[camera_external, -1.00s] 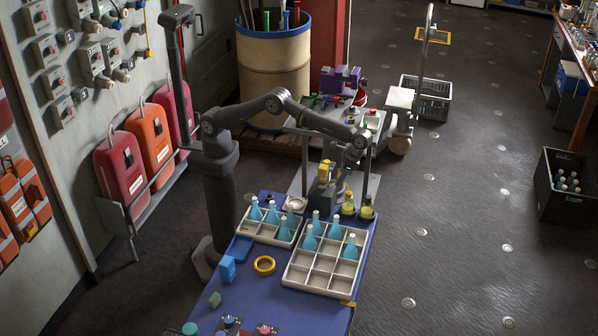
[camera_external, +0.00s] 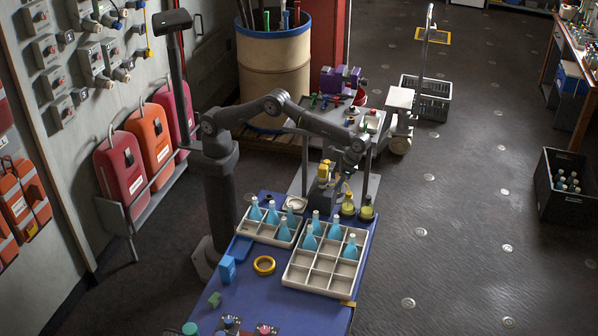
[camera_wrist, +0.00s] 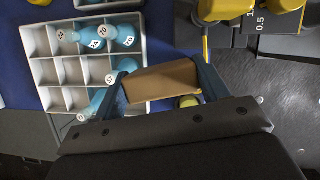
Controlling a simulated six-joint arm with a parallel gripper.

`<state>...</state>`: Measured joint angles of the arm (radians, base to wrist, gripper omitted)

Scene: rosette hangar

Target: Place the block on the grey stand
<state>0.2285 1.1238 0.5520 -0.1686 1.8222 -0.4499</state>
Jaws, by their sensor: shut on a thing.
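My gripper (camera_wrist: 162,88) is shut on a tan-brown block (camera_wrist: 160,80), which spans the space between its two blue-grey fingers in the wrist view. In the outside view my gripper (camera_external: 345,178) is low over the far end of the blue table, close to a yellow device (camera_external: 323,172) and to the right of it. The block is too small there to make out clearly. A grey platform (camera_external: 303,181) with upright posts stands at the table's far end; I cannot tell whether it is the grey stand. The block appears held above the surface.
White divided trays (camera_external: 323,272) with blue flasks stand nearer on the blue table (camera_external: 285,300). A yellow ring (camera_external: 264,265) and a blue block-like item (camera_external: 227,268) lie on the left.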

